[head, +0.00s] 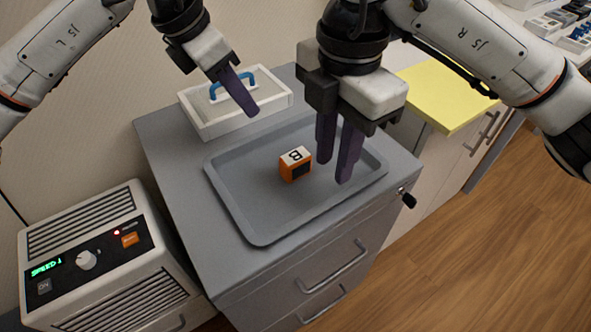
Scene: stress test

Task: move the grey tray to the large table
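The grey tray (250,205) lies flat on a grey drawer cabinet. An orange block with a white top marked B (295,164) stands in it. My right gripper (335,171) is over the right part of the tray, its two dark purple fingers apart, with nothing visible between them. Whether its tips touch the tray is unclear. My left gripper (249,112) is above the tray's back left edge, in front of a white box; its fingers overlap in this view, so their gap is hidden. I cannot tell which surface is the large table.
The white box with a blue handle (219,107) stands behind the tray on the cabinet (165,150). A white appliance with a dial (95,262) is at left. A yellow top (447,92) is at right. Wooden floor (480,240) is clear at front right.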

